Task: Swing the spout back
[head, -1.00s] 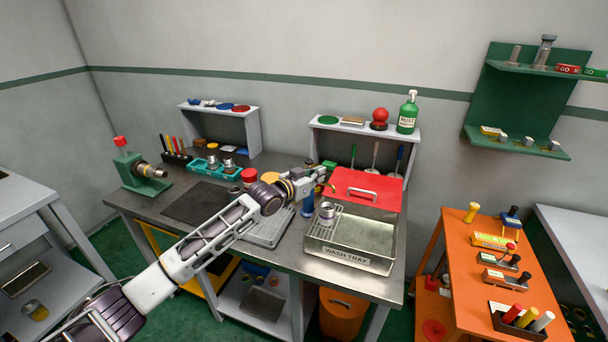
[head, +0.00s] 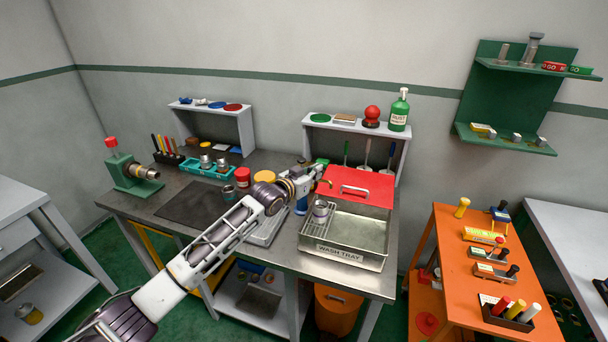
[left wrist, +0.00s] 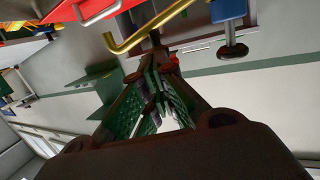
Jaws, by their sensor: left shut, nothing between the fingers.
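The brass spout (left wrist: 150,30) is a bent rod across the top of the left wrist view, its short end turned down at the left. In the head view only a small bit of the spout (head: 328,182) shows beside the red lid. My left gripper (head: 314,168) is at the back left corner of the wash tray (head: 345,262). In the left wrist view its green-padded fingers (left wrist: 155,62) come together at the tips, empty, close to the spout; I cannot tell whether they touch it. My right gripper is not in view.
The red lid (head: 357,184) with a metal handle covers the tray's back. A metal cup (head: 320,210) stands on the tray's rack. A blue post (head: 301,206) stands just left of the tray, partly behind my arm. A grey shelf (head: 355,133) stands behind.

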